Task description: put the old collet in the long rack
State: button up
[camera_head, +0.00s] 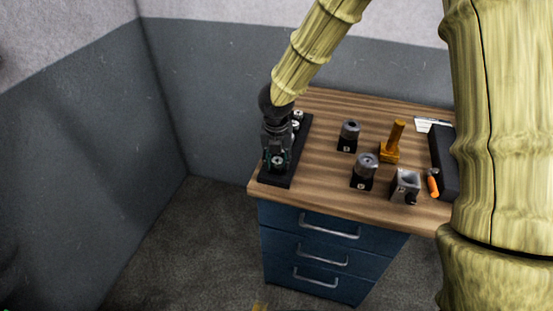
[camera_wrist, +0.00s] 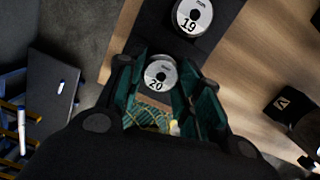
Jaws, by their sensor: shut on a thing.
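The long rack (camera_head: 274,180) is a black strip along the left edge of the wooden cabinet top. My gripper (camera_head: 277,158) is over its near end, pointing down. In the wrist view my gripper (camera_wrist: 162,72) is shut on a round silver collet marked 20 (camera_wrist: 158,76), which sits between the green fingers. The collet is at or just above the rack's near end; I cannot tell whether it is seated. Another silver collet, marked 19 (camera_wrist: 193,17), stands in the rack (camera_wrist: 218,38) beyond it. My fingers hide the lower part of the held collet.
Two dark holders with grey round parts (camera_head: 349,131) (camera_head: 365,166) stand mid-top. An orange-yellow post on a base (camera_head: 393,143), a grey block with a hollow (camera_head: 405,184), an orange-handled tool (camera_head: 433,182) and a black tray (camera_head: 443,160) are to the right. Bare wood separates rack and holders.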

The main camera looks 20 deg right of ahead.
aim_at(277, 166)
jog(key=shift+f, duration=0.45)
jog(key=shift+f, duration=0.15)
jog(key=o, duration=1.1)
notch_tip(277, 166, up, 12)
jog(key=s+b, duration=0.1)
jog(key=shift+s+a+b, duration=0.2)
jog(key=shift+a+b, duration=0.1)
jog(key=shift+b, duration=0.05)
